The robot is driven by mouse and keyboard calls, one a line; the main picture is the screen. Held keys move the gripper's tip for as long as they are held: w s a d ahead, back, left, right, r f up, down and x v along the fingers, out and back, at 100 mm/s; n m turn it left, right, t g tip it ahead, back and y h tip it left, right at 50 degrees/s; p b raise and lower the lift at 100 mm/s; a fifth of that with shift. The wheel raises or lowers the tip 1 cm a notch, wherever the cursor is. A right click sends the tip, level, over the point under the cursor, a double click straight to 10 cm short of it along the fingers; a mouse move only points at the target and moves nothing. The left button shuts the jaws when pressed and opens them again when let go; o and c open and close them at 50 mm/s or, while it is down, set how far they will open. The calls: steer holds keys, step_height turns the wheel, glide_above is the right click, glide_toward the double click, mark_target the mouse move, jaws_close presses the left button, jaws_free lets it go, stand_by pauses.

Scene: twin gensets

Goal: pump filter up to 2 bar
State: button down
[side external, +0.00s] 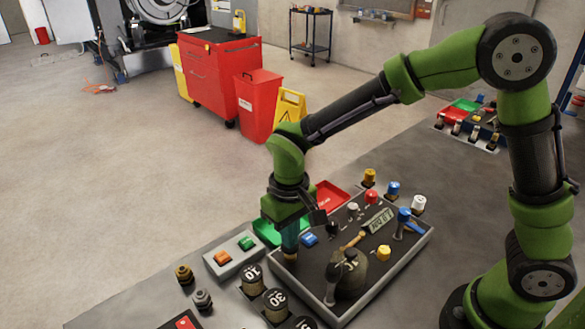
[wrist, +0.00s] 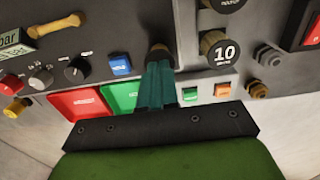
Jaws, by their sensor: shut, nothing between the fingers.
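My gripper (side external: 290,245) points down at the near-left edge of the dark control panel (side external: 385,262). Its teal fingers are shut with nothing between them. In the wrist view my gripper (wrist: 159,62) has its fingertips at a small dark and brown knob (wrist: 159,49); I cannot tell whether they touch it. A plate ending in "bar" (side external: 379,221) stands on the panel, and part of it shows in the wrist view (wrist: 8,41). A tan handle (side external: 352,240) lies beside the plate. A khaki rounded body (side external: 350,278) with a dark top stands near the panel's front.
A blue button (side external: 309,239) is close by my gripper. A grey box holds an orange button (side external: 222,258) and a green button (side external: 246,243). Numbered black knobs (side external: 252,278) stand in front. A green tray (side external: 268,233) and a red tray (side external: 332,195) lie behind.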

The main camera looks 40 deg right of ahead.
steer(key=shift+r, duration=3)
steer(key=s+d+r+m+t+y, duration=0.2)
steer(key=s+d+r+m+t, duration=0.2)
steer(key=s+d+r+t, duration=0.3)
steer(key=s+d+r, duration=0.2)
steer(key=s+d, duration=0.3)
steer(key=d, duration=0.1)
steer(key=shift+s+d+r, duration=0.25)
steer(key=shift+d+r, duration=0.05)
steer(key=shift+r, duration=0.05)
steer(key=shift+a, duration=0.1)
